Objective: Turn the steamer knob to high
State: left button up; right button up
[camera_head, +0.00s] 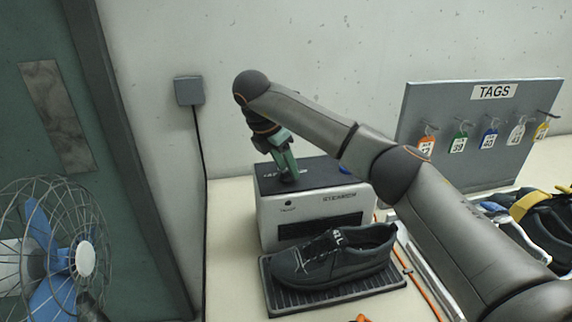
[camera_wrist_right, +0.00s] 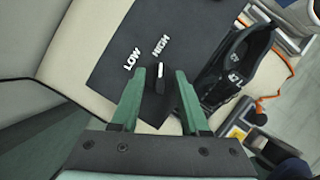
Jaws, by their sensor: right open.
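The steamer (camera_head: 330,207) is a white box with a dark top, standing at the back of the table. Its top (camera_wrist_right: 108,75) shows the printed words LOW and HIGH in the right wrist view. The black knob (camera_wrist_right: 158,83) has a white mark at its upper end, which points roughly at HIGH. My right gripper (camera_wrist_right: 160,75) is open, with one green finger on each side of the knob and small gaps visible. In the head view the right gripper (camera_head: 288,176) reaches down to the steamer's top, and the knob is hidden there. My left gripper is not in view.
A black shoe (camera_head: 335,262) sits on a ridged dark tray (camera_head: 285,304) in front of the steamer. A grey TAGS board (camera_head: 440,115) with several hanging tags stands at right, with more shoes below. A fan (camera_head: 45,260) is at far left.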

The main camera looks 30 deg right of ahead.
jog(key=v, duration=1.2)
jog(key=shift+r+p, duration=0.25)
jog(key=shift+p, duration=0.15)
